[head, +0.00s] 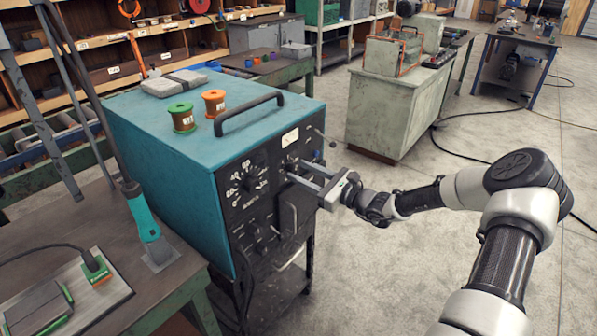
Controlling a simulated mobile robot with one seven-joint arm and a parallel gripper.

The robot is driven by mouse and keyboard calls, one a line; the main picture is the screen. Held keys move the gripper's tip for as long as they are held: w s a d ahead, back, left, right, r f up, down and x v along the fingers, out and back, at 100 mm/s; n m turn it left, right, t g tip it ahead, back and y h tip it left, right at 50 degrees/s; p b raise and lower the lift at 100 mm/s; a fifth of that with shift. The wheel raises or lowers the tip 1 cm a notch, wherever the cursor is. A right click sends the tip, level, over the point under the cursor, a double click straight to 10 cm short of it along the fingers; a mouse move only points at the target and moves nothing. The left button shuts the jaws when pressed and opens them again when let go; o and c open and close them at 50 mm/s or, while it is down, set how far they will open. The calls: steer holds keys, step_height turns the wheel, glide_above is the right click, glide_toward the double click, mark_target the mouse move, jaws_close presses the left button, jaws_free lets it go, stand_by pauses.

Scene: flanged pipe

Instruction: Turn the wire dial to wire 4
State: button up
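A teal welding power source (160,130) stands at centre-left with a black front panel (256,222) facing right. A large dial (248,184) with a ring of white numbers sits on the panel's left part. A smaller knob (291,160) is farther right, under a white meter. Which dial is the wire dial I cannot read at this size. My gripper (294,169) reaches in from the right, its two fingers apart and their tips at the panel near the smaller knob. The tips' contact is unclear, so I cannot tell whether they grip the knob.
A black carry handle (249,113), a green spool (181,117) and an orange spool (214,102) are on top of the machine. A workbench (110,225) with a teal torch (145,216) stands at left. Open floor (400,190) lies to the right.

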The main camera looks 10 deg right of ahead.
steer(key=shift+x, duration=0.85)
jaws_close()
